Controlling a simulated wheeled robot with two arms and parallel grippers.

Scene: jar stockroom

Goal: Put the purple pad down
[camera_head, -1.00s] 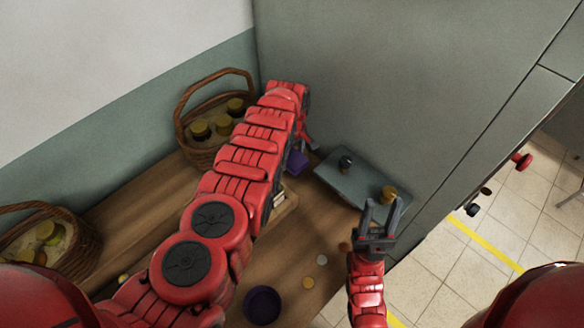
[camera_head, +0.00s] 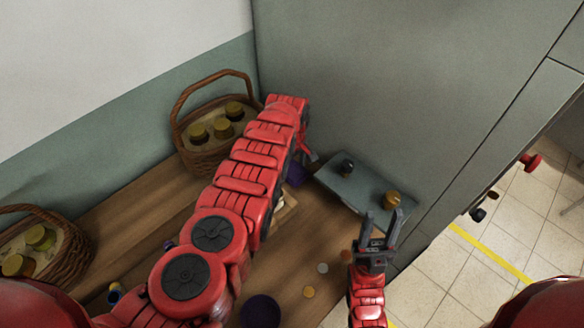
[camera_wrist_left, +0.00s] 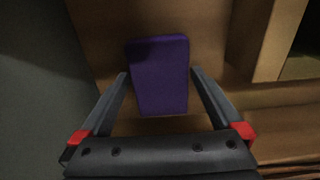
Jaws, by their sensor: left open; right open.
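The purple pad (camera_wrist_left: 160,78) appears to lie flat on the brown wooden surface in the left wrist view. It sits between the two fingers of my left gripper (camera_wrist_left: 160,73), with a small gap on each side. That gripper is open and holds nothing. In the head view the pad (camera_head: 297,174) shows only in part beside my left forearm, and my left gripper (camera_head: 308,153) is mostly hidden behind the arm. My right gripper (camera_head: 379,228) is open and empty, in front of the grey tray.
A wicker basket (camera_head: 205,158) of jars stands at the back; another (camera_head: 62,268) is at left. A purple bowl (camera_head: 260,312) and loose discs lie in front. A grey wall is close behind.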

